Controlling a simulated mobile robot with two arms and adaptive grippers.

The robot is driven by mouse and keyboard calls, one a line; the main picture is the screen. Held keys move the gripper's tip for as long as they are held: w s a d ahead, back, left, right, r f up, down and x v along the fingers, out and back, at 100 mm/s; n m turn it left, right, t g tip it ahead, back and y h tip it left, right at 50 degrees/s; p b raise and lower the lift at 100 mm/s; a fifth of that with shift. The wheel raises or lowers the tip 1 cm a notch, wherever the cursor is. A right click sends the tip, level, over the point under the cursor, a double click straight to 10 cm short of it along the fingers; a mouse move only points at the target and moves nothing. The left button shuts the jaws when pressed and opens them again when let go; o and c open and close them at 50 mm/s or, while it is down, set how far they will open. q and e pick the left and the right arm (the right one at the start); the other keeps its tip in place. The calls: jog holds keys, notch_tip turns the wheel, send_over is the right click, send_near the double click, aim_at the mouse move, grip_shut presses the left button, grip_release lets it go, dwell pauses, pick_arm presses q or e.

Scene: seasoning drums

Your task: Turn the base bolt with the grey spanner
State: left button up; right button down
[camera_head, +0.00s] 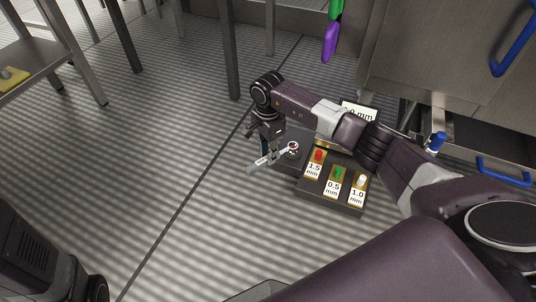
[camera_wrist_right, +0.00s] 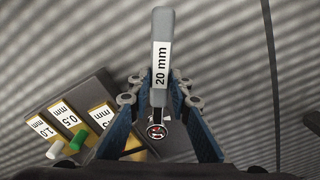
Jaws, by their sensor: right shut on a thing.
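My right gripper (camera_head: 268,148) is shut on the grey spanner (camera_head: 257,164), low over the floor beside a dark tray. In the right wrist view the spanner (camera_wrist_right: 160,60) lies between the two blue fingers, with a "20 mm" label on its handle. A small round bolt-like piece (camera_head: 293,148) with a reddish mark stands just right of the spanner in the head view. A round end with a red mark (camera_wrist_right: 156,132) shows below the handle in the wrist view. I cannot tell whether the spanner's jaw is seated on the bolt. My left gripper is out of view.
The dark tray (camera_head: 327,203) holds red, green and white-topped pieces labelled 1.5, 0.5 and 1.0 mm. A partly hidden mm sign (camera_head: 360,111) stands behind my right arm. Metal cabinets with blue handles (camera_head: 503,170) are at the right. The striped floor to the left is clear.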

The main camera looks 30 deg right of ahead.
jog(key=shift+r+p, duration=1.7)
jog(key=shift+r, duration=0.6)
